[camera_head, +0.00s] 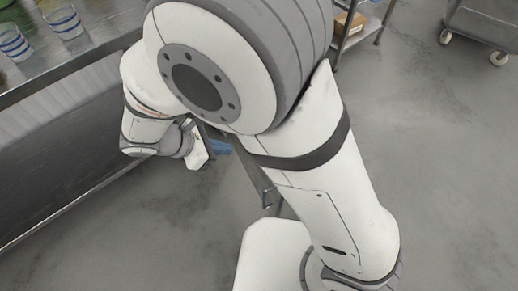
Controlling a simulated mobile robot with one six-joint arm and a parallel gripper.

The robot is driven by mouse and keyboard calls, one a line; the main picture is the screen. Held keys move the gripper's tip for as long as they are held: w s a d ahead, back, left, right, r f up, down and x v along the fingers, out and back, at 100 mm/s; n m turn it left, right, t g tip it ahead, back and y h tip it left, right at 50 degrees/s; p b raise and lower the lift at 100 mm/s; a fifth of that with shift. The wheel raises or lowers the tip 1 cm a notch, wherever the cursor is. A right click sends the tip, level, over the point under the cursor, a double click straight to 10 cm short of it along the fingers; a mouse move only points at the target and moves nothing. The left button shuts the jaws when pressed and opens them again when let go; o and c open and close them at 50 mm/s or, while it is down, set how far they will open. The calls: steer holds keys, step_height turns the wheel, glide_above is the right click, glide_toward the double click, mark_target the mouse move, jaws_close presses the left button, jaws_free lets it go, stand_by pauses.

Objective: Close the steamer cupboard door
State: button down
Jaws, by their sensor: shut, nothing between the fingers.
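My arm fills the middle of the view and hides much of what lies behind it. My gripper (197,152) is small at the end of the wrist, left of centre, and is shut with nothing seen in it. Its fingertips are hard to make out. A narrow dark metal strip (252,172) with a small bracket shows just right of the gripper, partly behind my arm. It may be the edge of the steamer cupboard door, but I cannot tell for certain. I cannot tell whether the gripper touches it. No cupboard opening is clearly seen.
A metal counter (107,32) runs along the upper left, with blue-striped glasses (64,19) on it. A small blue thing (221,147) lies beyond the gripper. A shelf with a cardboard box (348,23) and a wheeled cart (483,25) stand at the back. Grey floor is free at right.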

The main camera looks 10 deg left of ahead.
steer(key=w+d+r+b+x, duration=0.1)
steer(key=b+x, duration=0.1)
steer(key=x, duration=1)
steer(key=shift+d+b, duration=0.25)
steer(key=shift+b, duration=0.15)
steer(key=shift+w, duration=0.15)
